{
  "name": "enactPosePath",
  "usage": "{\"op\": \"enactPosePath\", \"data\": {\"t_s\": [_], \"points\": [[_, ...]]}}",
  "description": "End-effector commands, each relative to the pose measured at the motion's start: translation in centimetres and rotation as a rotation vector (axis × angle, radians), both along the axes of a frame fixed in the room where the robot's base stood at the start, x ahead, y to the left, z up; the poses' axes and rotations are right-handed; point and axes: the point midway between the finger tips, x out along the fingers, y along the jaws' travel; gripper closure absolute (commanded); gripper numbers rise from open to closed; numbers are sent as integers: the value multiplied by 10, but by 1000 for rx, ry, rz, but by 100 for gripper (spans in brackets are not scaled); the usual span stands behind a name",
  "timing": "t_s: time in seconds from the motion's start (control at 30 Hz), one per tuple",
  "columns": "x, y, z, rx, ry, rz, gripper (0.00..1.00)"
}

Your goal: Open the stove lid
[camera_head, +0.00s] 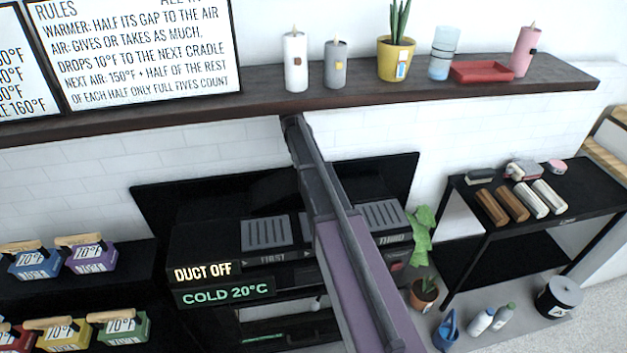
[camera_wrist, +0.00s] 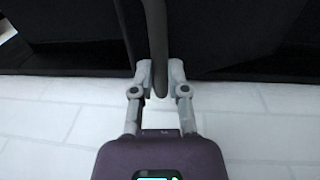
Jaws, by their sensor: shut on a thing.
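The black stove (camera_head: 215,239) stands against the white tiled wall, with slotted grates (camera_head: 267,233) showing on its top. A wide black panel (camera_head: 215,193), which looks like the stove lid, stands raised behind the grates. In the wrist view my gripper (camera_wrist: 160,78) is shut on a dark curved bar (camera_wrist: 155,35), which looks like the lid's handle. Dark surfaces lie beyond it, with white tiles below. In the head view my arm crosses the stove's middle and hides part of the panel and grates; my gripper cannot be made out there.
A dark shelf (camera_head: 190,113) runs above the stove, holding candles, a potted plant (camera_head: 396,58) and a red tray (camera_head: 481,72). My arm's far end is close to its underside. Labelled colored blocks sit at left. A black side table (camera_head: 560,205) is at right.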

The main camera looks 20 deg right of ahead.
Motion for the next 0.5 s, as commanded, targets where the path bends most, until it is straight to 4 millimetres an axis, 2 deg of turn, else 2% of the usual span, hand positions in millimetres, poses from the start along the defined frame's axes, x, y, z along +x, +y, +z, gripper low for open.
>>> {"op": "enactPosePath", "data": {"t_s": [0.23,0.37,0.5], "points": [[14,2,-5,-75,-99,9,100],[-9,2,-6,-59,-116,-45,100],[-40,3,-8,-9,-100,-118,100]]}}
